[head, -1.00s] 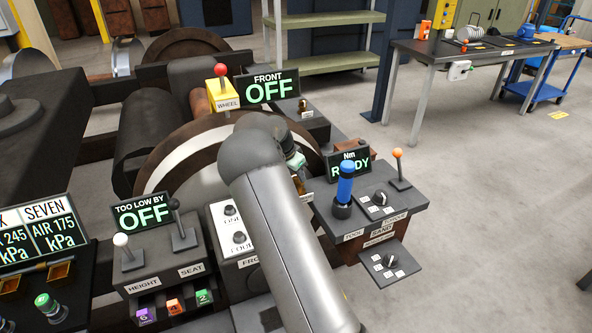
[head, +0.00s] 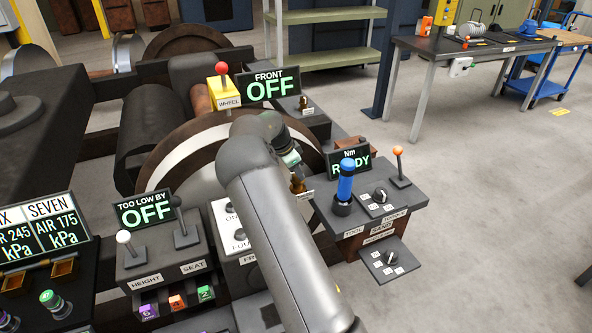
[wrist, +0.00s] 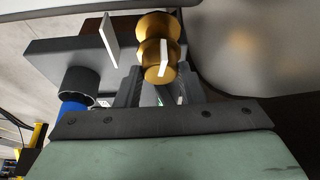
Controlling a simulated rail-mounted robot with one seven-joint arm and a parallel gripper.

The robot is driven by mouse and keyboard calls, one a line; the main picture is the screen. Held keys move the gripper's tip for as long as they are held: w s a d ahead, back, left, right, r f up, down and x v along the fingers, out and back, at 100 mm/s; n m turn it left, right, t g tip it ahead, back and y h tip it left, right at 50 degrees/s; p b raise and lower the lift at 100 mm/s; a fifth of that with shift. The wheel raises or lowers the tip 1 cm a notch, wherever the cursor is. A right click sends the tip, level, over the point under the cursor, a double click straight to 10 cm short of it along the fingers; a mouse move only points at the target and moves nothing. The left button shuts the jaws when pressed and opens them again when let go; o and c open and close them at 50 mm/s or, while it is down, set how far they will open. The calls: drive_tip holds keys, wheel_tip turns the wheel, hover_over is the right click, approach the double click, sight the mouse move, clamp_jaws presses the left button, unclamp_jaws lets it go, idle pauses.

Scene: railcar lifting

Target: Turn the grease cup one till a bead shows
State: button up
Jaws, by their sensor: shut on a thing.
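The grease cup is a brass, ribbed knob with a white mark on its face, at the top middle of the wrist view (wrist: 157,55). In the head view a brass piece (head: 298,184) shows just below my gripper (head: 296,172), partly hidden by it. In the wrist view my gripper's dark fingers (wrist: 160,88) stand on either side of the cup's near end, shut on it. The contact itself is mostly hidden. A second brass cup (head: 305,106) stands farther back, beside the FRONT display.
A large wheel (head: 170,165) is behind and left. A thin white plate (wrist: 109,41) is beside the cup.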

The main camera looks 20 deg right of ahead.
drive_tip(key=o, duration=1)
drive_tip(key=v, duration=1.7)
drive_tip(key=shift+a+r, duration=0.15)
drive_tip(key=shift+a, duration=0.05)
